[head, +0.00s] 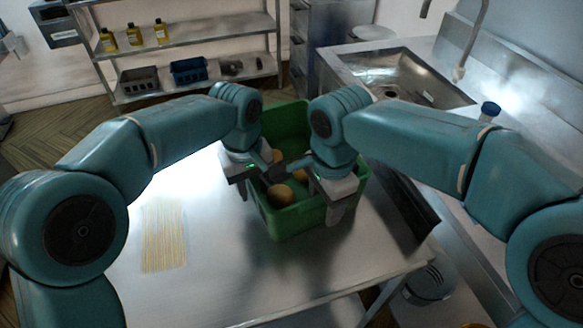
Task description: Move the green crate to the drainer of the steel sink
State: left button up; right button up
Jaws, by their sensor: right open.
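The green crate (297,222) stands on the steel table with several round brownish items inside. My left gripper (256,177) is at the crate's left wall, with a finger outside it; whether it clamps the wall is unclear. My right gripper (320,190) is open at the crate's right side, with one finger in front of the near wall. Both wrists and forearms hide parts of the crate's rim. The steel sink (392,72) is behind and right of the crate. The steel surface right of its basin (505,85), seemingly the drainer, is partly hidden by my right arm.
A blue-capped container (489,111) stands on the right counter. A tap (470,45) rises beside the basin. A shelf (190,40) with yellow bottles stands behind.

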pick_arm(q)
jog(key=shift+f, duration=0.1)
pick_arm(e)
jog(key=shift+f, duration=0.1)
pick_arm(q)
jog(key=c, duration=0.6)
pick_arm(e)
jog(key=c, duration=0.6)
pick_arm(q)
grip_shut()
pick_arm(e)
grip_shut()
